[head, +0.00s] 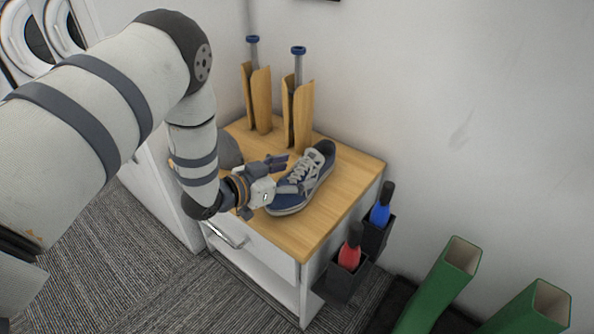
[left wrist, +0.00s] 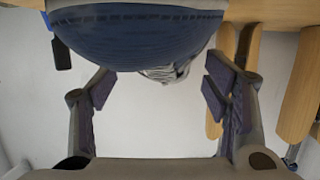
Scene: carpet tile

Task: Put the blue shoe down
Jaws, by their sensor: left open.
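The blue shoe (head: 306,180), with white laces and a pale sole, rests on the wooden top of a small white cabinet (head: 327,213). My left gripper (head: 285,176) is beside the shoe at its left in the head view, with its fingers apart. In the left wrist view the shoe's rounded blue end (left wrist: 135,40) fills the upper middle. The open fingers (left wrist: 160,95) stand apart on either side, with no clear grip on the shoe. My right gripper is in neither view.
Two wooden holders with blue-topped rods (head: 258,95) (head: 298,105) stand at the back of the cabinet top. Black side pockets hold a red bottle (head: 350,250) and a blue bottle (head: 381,207). A wall is behind.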

